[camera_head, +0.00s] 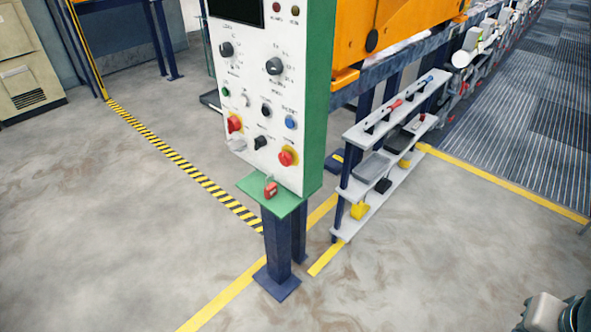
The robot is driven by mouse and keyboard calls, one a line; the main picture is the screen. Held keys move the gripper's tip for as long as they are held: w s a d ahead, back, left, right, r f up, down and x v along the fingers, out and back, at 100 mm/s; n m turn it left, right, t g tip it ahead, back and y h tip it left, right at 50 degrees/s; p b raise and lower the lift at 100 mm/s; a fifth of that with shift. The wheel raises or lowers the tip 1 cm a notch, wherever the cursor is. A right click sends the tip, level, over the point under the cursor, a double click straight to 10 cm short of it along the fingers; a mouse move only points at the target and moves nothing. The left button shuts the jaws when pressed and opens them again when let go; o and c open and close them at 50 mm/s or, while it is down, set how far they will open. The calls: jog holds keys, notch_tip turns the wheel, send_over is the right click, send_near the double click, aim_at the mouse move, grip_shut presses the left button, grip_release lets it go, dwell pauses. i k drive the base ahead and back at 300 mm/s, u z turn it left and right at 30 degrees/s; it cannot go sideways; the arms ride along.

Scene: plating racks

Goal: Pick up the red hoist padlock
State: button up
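The red hoist padlock (270,190) is small and sits at the front of the green ledge (287,206) under the white control panel (262,110). A small shackle shows at its top. Whether it hangs from the panel or only rests on the ledge is too small to tell. Part of my arm shows at the bottom right corner, far from the padlock. My gripper's fingers cannot be made out in this view.
The panel stands on a dark blue post (278,243) with a foot plate. A white shelf rack (385,150) with tools stands close on its right, below orange machinery (385,30). The concrete floor in front and left is clear. Striped and yellow tape lines cross it.

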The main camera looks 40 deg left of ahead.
aim_at(271, 191)
jog(key=u, duration=1.9)
